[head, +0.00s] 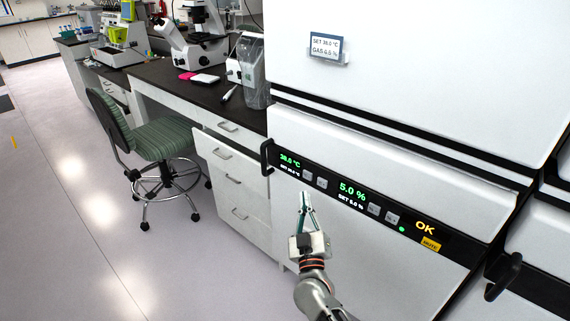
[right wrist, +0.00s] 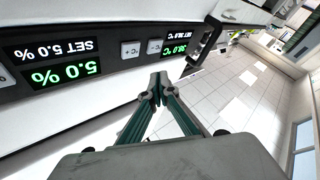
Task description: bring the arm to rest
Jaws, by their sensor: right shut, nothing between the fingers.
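My right gripper (head: 304,196) is in front of the white incubator (head: 350,70), just below its black control panel (head: 330,190). In the right wrist view the fingertips of the right gripper (right wrist: 160,82) meet, with nothing between them. The panel (right wrist: 110,60) shows behind them, upside down, with green readings. The gripper looks apart from the panel, though the exact gap is hard to tell. My left gripper is in neither view.
A black door handle (head: 267,156) sticks out at the panel's left end, and another handle (head: 503,275) at the lower right. A green-striped stool (head: 163,138) stands by the bench drawers (head: 235,180). A microscope (head: 195,35) is on the dark bench. The floor (head: 70,220) at left is clear.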

